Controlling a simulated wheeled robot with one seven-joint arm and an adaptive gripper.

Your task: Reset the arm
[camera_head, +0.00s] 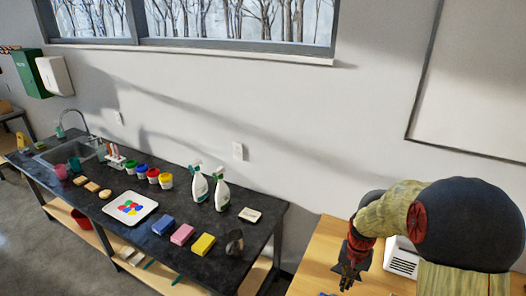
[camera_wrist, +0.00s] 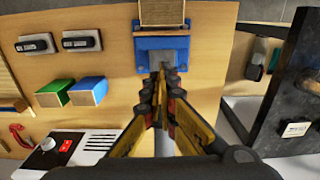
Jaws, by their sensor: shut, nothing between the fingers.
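My arm reaches in from the right side of the head view, bent over a wooden table. My gripper (camera_head: 348,277) points down above that table's left part. In the wrist view my gripper (camera_wrist: 161,72) has its dark fingertips close together, with nothing between them. A blue device with a grey plate (camera_wrist: 162,50) and a wooden block on it lies just beyond the fingertips on the wooden table (camera_wrist: 60,18).
Blue and green wooden-sided blocks (camera_wrist: 88,90), black-handled tools (camera_wrist: 36,43), red pliers (camera_wrist: 20,136) and a white box (camera_head: 402,258) are on the wooden table. A dark counter (camera_head: 140,226) with spray bottles (camera_head: 221,191), sponges and a tray (camera_head: 130,208) stands left, across a gap.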

